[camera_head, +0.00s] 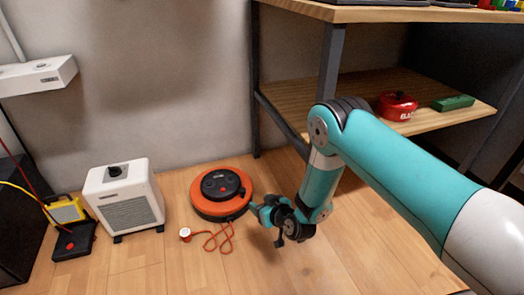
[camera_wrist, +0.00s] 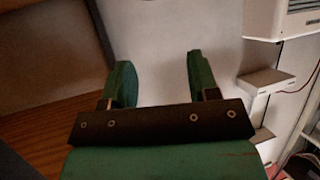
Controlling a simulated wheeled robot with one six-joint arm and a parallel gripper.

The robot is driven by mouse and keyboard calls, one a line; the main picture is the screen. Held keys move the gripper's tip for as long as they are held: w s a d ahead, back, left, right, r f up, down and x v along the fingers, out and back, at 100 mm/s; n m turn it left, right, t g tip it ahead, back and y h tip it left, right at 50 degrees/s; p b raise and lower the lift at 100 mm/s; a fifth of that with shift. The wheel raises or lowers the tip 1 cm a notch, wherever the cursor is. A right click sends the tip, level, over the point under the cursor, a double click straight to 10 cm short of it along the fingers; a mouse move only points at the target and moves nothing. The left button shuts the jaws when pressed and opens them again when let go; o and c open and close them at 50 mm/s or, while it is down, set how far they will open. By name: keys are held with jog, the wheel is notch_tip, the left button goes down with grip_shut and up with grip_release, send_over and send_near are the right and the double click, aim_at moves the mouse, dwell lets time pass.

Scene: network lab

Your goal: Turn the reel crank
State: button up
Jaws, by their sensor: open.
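The orange reel (camera_head: 207,209) with a black hub (camera_head: 221,184) lies flat on the wooden floor by the wall in the head view. Its crank is too small to make out clearly on the hub. A red cord (camera_head: 222,236) runs from the reel to a small white and red plug (camera_head: 185,233). My gripper (camera_head: 262,211) is just right of the reel, low and close to its edge; I cannot tell whether they touch. In the wrist view my gripper (camera_wrist: 160,82) has its green fingers apart with nothing between them. I cannot make out the reel there.
A white heater (camera_head: 125,197) stands left of the reel. A yellow item (camera_head: 64,210) and a black box (camera_head: 74,241) are farther left. A wooden shelf (camera_head: 440,116) with a red item (camera_head: 397,105) and green block (camera_head: 453,103) is right.

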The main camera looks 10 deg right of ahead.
notch_tip(320, 180, up, 21)
jog(key=s+a+g+y+p, duration=0.1)
jog(key=a+g+p, duration=0.1)
jog(key=g+p, duration=0.2)
jog(key=shift+s+r+n, duration=0.2)
jog(key=shift+s+n, duration=0.1)
jog(key=shift+a+r, duration=0.1)
